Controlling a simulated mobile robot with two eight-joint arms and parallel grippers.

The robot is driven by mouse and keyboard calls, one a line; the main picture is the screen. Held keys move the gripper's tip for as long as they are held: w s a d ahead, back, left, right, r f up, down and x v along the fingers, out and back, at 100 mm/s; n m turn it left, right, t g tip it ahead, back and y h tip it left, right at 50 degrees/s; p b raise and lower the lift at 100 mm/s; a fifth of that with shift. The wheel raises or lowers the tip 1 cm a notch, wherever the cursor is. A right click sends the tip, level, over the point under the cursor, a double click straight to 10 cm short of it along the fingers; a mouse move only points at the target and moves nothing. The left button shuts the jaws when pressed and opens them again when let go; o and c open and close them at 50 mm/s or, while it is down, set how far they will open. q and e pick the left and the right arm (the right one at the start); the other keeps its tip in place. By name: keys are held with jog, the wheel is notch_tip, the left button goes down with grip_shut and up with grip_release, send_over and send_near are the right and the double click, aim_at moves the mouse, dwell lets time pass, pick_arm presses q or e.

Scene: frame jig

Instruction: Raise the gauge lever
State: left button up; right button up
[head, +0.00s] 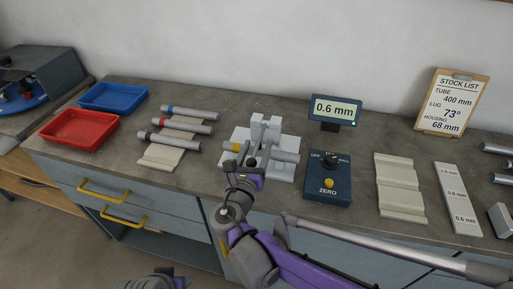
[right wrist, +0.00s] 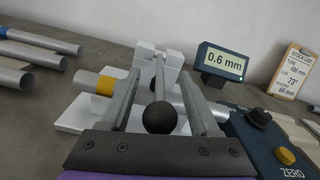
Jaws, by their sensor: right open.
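The gauge (head: 272,128) is a pale grey block fixture on a white base, with a yellow-banded tube (right wrist: 89,81) lying across it. Its lever (right wrist: 160,78) is a thin grey rod that runs from the block toward the camera over the tube and ends in a black ball knob (right wrist: 160,117). My right gripper (right wrist: 157,100) is open, with one finger on each side of the lever and knob; gaps show on both sides. In the head view my right gripper (head: 244,170) covers the knob. A dark part of my left arm shows at the bottom edge; its fingers cannot be made out.
The display (head: 336,111) reads 0.6 mm, above a dark blue control box (head: 327,188) with a knob and yellow ZERO button, right of the gauge. Several banded tubes lie on a rack (head: 160,157) to the left. Red (head: 72,142) and blue trays stand farther left.

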grip_shut()
dwell(0.3)
dwell(1.2)
